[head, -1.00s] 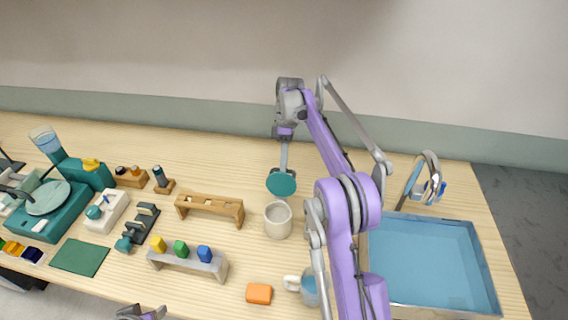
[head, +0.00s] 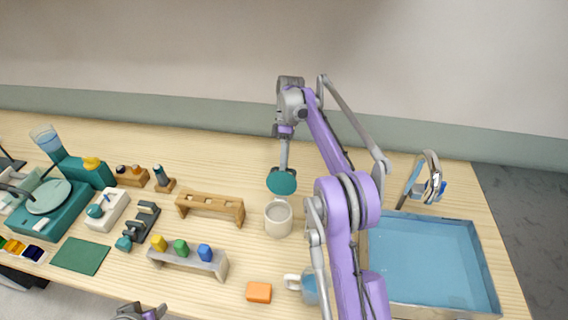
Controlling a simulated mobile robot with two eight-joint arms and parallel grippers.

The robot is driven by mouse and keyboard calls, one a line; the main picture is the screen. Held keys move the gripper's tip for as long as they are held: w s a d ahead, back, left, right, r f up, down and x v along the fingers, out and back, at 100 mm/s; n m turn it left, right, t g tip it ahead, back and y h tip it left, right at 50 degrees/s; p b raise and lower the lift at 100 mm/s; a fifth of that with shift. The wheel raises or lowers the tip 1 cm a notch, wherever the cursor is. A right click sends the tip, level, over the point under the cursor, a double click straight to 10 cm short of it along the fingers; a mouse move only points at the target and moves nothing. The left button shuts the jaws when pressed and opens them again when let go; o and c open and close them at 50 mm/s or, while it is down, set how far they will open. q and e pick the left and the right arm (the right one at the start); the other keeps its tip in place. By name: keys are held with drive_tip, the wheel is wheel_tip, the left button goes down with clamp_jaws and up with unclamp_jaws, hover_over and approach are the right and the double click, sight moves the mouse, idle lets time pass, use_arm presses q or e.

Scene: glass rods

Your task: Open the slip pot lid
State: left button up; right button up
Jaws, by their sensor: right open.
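The slip pot (head: 278,222) is a cream cup standing on the table, left of my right arm. Its teal lid (head: 281,182) is raised and tilted up at the pot's far side, so the pot's mouth shows uncovered. My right gripper (head: 283,163) hangs down just behind the lid and is open. The lid hides its fingertips, so I cannot tell whether they touch it. My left gripper (head: 140,312) shows only in part at the bottom edge, and its jaw state is unclear.
A wooden rack (head: 210,207) stands left of the pot. A grey holder with coloured blocks (head: 188,262), an orange block (head: 259,292) and a mug (head: 307,287) are nearer. A blue basin (head: 430,262) is at right. The table behind the pot is mostly clear.

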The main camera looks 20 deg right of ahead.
wheel_tip(320, 180, up, 10)
drive_tip(key=shift+p, duration=0.35)
idle(0.4)
drive_tip(key=s+a+r+m+t+h, duration=0.1)
drive_tip(key=s+a+m+t, duration=0.15)
drive_tip(key=s, duration=0.35)
drive_tip(key=s+a+m+t+h, duration=0.1)
drive_tip(key=s+a+m+t, duration=0.2)
drive_tip(key=s, duration=0.4)
drive_tip(key=s+a+f+m+t, duration=0.1)
drive_tip(key=s+f+m+t, duration=0.4)
drive_tip(key=s+f, duration=0.7)
drive_tip(key=s+m, duration=0.1)
drive_tip(key=s, duration=0.2)
drive_tip(key=shift+f+h, duration=0.25)
drive_tip(key=shift+h, duration=0.15)
